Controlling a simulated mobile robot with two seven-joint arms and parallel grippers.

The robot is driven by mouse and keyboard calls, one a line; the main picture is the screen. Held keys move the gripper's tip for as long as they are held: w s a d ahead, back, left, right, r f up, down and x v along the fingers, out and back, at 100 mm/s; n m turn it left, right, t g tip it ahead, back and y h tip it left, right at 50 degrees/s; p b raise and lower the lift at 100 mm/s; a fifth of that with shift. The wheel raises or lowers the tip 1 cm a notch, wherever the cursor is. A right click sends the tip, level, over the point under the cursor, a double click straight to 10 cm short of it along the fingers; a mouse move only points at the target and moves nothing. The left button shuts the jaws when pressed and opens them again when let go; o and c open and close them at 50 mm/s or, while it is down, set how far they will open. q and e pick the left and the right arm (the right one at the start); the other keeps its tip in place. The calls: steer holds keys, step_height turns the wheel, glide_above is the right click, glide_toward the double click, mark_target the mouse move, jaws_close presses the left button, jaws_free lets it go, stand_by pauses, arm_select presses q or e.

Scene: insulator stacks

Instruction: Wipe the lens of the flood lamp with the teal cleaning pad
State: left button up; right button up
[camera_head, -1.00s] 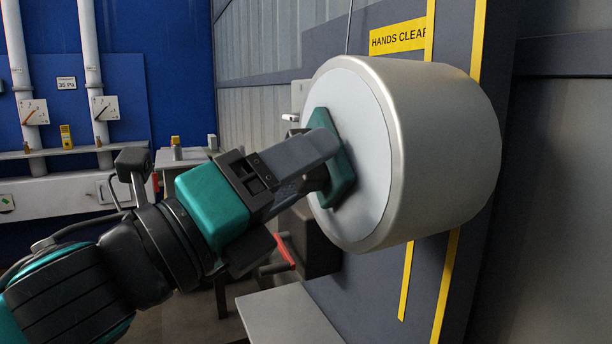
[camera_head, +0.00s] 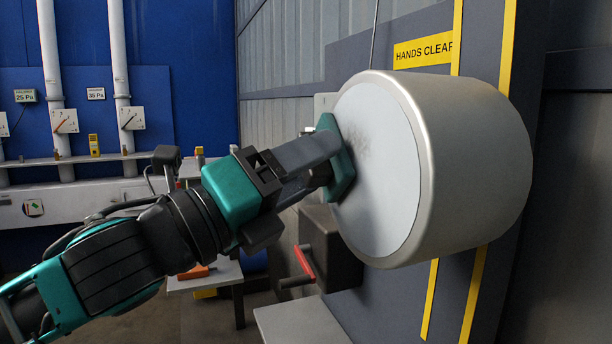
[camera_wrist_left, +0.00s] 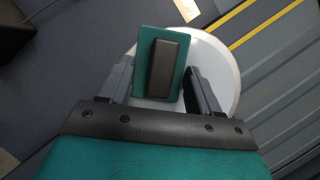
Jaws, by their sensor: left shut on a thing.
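The flood lamp (camera_head: 475,165) is a big silver drum with a flat pale lens (camera_head: 385,205) facing left. A dark smudge (camera_head: 362,143) shows on the lens, right of the pad. The teal cleaning pad (camera_head: 343,178) lies at the lens's left side and appears to touch it. My left gripper (camera_head: 325,160) is shut on the pad's handle, which is mostly hidden by the fingers in the head view. The left wrist view shows the pad (camera_wrist_left: 149,42) and its black handle (camera_wrist_left: 164,70) between the fingers, with the pale lens (camera_wrist_left: 215,60) behind. My right gripper is not in view.
A dark panel with yellow stripes and a "HANDS CLEAR" sign (camera_head: 423,51) stands behind the lamp. Below are a dark box (camera_head: 333,250) with a red-handled lever (camera_head: 304,262) and a grey ledge (camera_head: 300,320). A shelf and pipes (camera_head: 50,60) line the blue wall.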

arm_select(q)
steer(key=shift+s+r, duration=0.1)
steer(key=shift+r, duration=0.3)
steer(key=shift+s+d, duration=0.55)
steer(key=shift+s, duration=1.15)
steer(key=shift+s+d, duration=0.6)
steer(key=shift+s, duration=1.05)
steer(key=shift+s+d, duration=0.55)
steer(key=shift+s, duration=1.15)
steer(key=s+a+b, duration=0.1)
steer(key=a+b, duration=0.4)
steer(key=b, duration=0.3)
steer(key=shift+s+a+b, duration=0.3)
steer(key=shift+s+a, duration=0.1)
